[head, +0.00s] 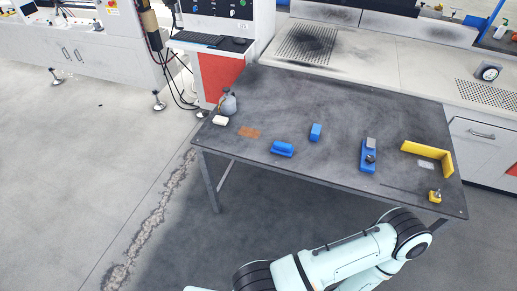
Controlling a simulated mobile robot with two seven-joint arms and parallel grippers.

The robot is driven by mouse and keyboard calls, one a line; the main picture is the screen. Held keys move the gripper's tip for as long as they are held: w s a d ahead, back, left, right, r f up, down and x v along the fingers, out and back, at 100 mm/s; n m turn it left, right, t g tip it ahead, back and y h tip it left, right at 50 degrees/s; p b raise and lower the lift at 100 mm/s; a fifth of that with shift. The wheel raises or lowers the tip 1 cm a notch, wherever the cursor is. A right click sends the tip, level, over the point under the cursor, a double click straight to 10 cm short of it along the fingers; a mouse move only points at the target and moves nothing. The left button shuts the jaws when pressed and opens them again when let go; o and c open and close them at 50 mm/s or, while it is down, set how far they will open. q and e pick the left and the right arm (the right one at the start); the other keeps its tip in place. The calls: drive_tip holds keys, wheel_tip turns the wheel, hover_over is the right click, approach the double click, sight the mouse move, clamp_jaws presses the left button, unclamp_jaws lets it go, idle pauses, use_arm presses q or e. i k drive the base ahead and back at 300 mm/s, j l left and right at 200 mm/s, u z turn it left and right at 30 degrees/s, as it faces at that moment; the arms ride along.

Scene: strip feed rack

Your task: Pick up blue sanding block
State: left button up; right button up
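Several blue things lie on the dark grey table (270,95). A blue block with a ridged, handle-like top (282,149) lies near the front edge, left of middle. A smaller plain blue block (315,132) stands just behind and right of it. A longer blue piece with grey and dark parts on top (368,162) lies further right. I cannot tell for sure which one is the sanding block. One of my arms shows at the bottom, in front of the table. Neither gripper is in view.
A grey bottle (228,102), a white block (220,120) and a brown patch (249,132) are at the table's left. A yellow angle piece (432,153) and a small yellow item (435,196) are at the right. The table's back middle is clear.

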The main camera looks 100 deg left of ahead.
sight(279, 148)
drive_tip(key=u, duration=3.1)
